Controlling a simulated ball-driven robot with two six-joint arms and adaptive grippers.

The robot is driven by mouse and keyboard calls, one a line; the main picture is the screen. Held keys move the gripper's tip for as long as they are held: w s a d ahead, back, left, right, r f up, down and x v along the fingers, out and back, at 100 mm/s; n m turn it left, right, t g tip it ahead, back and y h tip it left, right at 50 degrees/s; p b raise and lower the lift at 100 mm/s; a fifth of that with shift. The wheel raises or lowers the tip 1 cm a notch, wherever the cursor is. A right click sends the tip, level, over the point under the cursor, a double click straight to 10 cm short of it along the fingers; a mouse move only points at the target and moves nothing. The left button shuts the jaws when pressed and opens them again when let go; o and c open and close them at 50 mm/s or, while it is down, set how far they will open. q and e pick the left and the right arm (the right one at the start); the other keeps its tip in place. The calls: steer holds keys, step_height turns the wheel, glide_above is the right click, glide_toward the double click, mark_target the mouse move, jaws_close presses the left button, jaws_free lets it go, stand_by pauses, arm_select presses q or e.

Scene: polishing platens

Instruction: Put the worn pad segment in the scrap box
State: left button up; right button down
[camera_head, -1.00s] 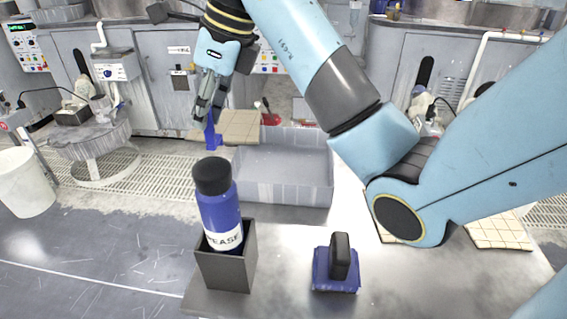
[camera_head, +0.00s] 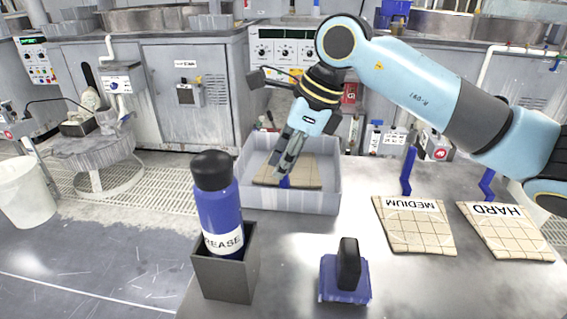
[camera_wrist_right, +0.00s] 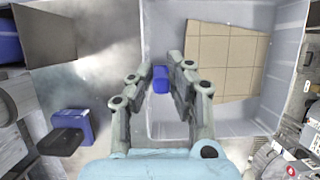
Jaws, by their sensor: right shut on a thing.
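The worn pad segment (camera_head: 306,168) is a tan grooved piece with a blue tab (camera_head: 285,182). It lies within the walls of the grey scrap box (camera_head: 290,199); I cannot tell if it touches the floor. My right gripper (camera_head: 283,172) reaches down into the box and is shut on the blue tab. In the right wrist view the tab (camera_wrist_right: 160,79) is between the fingertips (camera_wrist_right: 163,84), and the tan pad (camera_wrist_right: 222,55) spreads to the right inside the box (camera_wrist_right: 170,22). My left gripper is not in view.
A blue grease bottle (camera_head: 219,212) stands in a dark holder (camera_head: 225,277) in front of the box. A blue block with a black handle (camera_head: 347,265) sits nearby. Pads labelled MEDIUM (camera_head: 415,232) and HARD (camera_head: 505,235) lie at right. Bare table shows between.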

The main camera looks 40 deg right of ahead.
steer(key=shift+f, duration=0.45)
steer(key=c, duration=1.3)
jaws_free()
steer(key=shift+o, duration=0.2)
steer(key=p+v, duration=0.2)
steer(key=v, duration=1)
steer(key=shift+p, duration=0.3)
steer(key=shift+a, duration=0.1)
